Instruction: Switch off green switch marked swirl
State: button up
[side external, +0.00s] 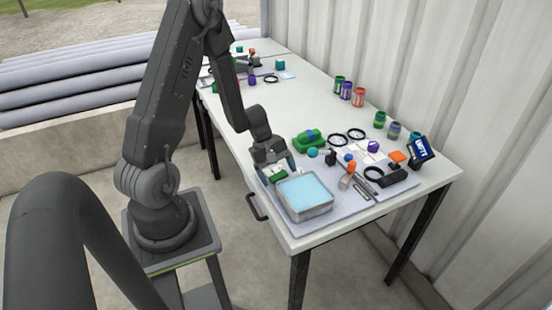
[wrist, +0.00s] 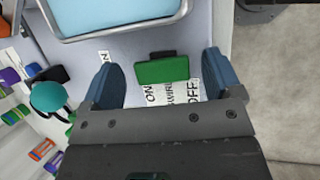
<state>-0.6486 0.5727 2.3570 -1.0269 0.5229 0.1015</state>
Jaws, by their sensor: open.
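The green switch (wrist: 162,72) is a green block with a darker edge, in the middle of the wrist view. Beside it a white label (wrist: 170,93) reads ON at the left and OFF at the right, with partly hidden letters like SWIRL between. My gripper (wrist: 160,62) is open, one blue-grey finger on each side of the switch with a gap to both. Whether the fingers touch the panel cannot be told. In the side external view my gripper (side external: 275,168) is low at the panel's near left edge, and a bit of the green switch (side external: 281,176) shows by it. The switch's setting is unclear.
A metal tray with a light blue surface (side external: 305,192) stands right beside the switch. A teal ball (wrist: 48,97) with a black part is to the left in the wrist view. A green object (side external: 310,140), black rings and coloured jars (side external: 359,96) stand farther back. A table handle (side external: 256,207) juts out in front.

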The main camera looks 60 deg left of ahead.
jog(key=shift+w, duration=0.15)
jog(key=shift+w+n+g, duration=0.2)
jog(key=shift+n+g, duration=0.1)
jog(key=shift+g, duration=1.1)
jog(key=v, duration=1.4)
jog(key=s+d+r+m+t+y, duration=0.2)
jog(key=s+d+r+m, duration=0.2)
jog(key=d, duration=0.5)
jog(key=s+d+r+m+t+y, duration=0.2)
jog(key=s+d+r+m, duration=0.3)
jog(key=d+r+m, duration=0.4)
jog(key=shift+d+r+m+t+y, duration=0.3)
jog(key=shift+d+m, duration=0.55)
jog(key=shift+m, duration=0.15)
jog(key=shift+s, duration=0.1)
